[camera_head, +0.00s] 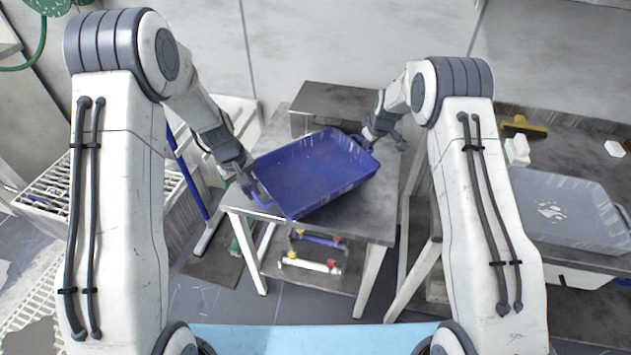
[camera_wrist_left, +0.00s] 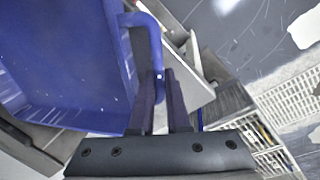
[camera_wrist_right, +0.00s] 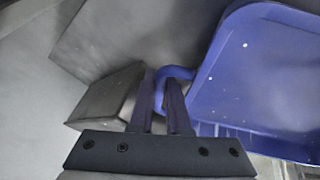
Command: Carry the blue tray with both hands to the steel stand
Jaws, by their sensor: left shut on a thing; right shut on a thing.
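The blue tray (camera_head: 315,175) is over the top of the steel stand (camera_head: 375,212), turned at an angle, its right end farther back. It looks empty. My left gripper (camera_head: 247,184) is shut on the tray's left handle (camera_wrist_left: 143,22), which passes between the fingers in the left wrist view. My right gripper (camera_head: 367,139) is shut on the right handle (camera_wrist_right: 178,73) at the far right end. I cannot tell whether the tray's underside touches the stand top or hangs just above it.
A grey metal block (camera_head: 325,97) stands at the back of the stand, close behind the tray. A bench at right holds a grey tray (camera_head: 560,205) and a yellow brush (camera_head: 523,126). A white slatted crate (camera_head: 50,190) and a blue pole (camera_head: 190,178) are at left.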

